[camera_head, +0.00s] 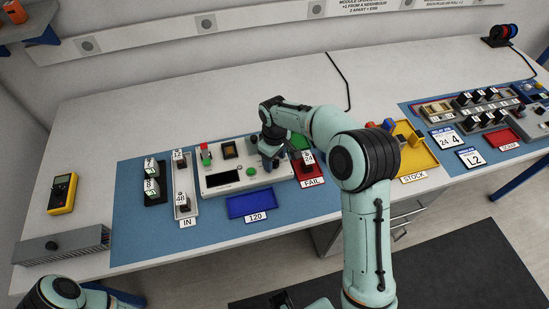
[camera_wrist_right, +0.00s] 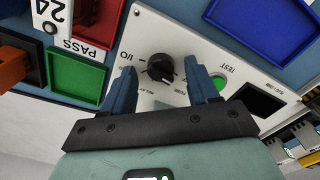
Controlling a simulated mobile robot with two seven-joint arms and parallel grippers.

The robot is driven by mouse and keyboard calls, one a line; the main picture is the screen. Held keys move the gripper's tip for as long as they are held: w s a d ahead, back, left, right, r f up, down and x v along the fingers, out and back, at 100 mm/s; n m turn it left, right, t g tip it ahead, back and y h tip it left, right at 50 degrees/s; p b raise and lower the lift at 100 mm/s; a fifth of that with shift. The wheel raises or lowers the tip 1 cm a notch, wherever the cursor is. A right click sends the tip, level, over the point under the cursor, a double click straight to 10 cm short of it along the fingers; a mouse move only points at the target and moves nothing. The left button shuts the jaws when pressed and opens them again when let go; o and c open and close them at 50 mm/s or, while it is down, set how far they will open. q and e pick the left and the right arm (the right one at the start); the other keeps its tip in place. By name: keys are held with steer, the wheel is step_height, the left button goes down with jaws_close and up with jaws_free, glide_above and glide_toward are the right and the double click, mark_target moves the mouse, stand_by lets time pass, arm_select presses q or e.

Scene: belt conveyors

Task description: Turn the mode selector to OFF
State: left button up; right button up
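The mode selector is a round black knob (camera_wrist_right: 158,68) on a white test panel (camera_wrist_right: 150,22), with a small pale mark on its lower side in the right wrist view. Lettering beside it appears upside down, with "I/O" to its left; I cannot surely read its setting. My right gripper (camera_wrist_right: 162,75) is open, its two blue fingers either side of the knob with gaps visible. I cannot tell how far the fingertips are above the panel. In the head view my right gripper (camera_head: 270,160) is over the right part of the panel (camera_head: 236,186) and hides the knob. My left gripper does not show clearly.
The panel also has a green button (camera_head: 251,171) and a dark display (camera_head: 222,178). A blue tray (camera_head: 250,205) lies in front; a green tray (camera_wrist_right: 77,82) and red FAIL tray (camera_head: 312,181) lie beside it. A grey IN tray (camera_head: 183,210) stands left.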

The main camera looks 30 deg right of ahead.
mark_target(275, 161)
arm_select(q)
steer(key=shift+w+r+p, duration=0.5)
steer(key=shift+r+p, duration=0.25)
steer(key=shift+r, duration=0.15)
arm_select(e)
step_height(275, 161, up, 13)
steer(key=shift+r, duration=0.15)
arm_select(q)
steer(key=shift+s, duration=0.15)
arm_select(e)
steer(key=shift+s, duration=0.1)
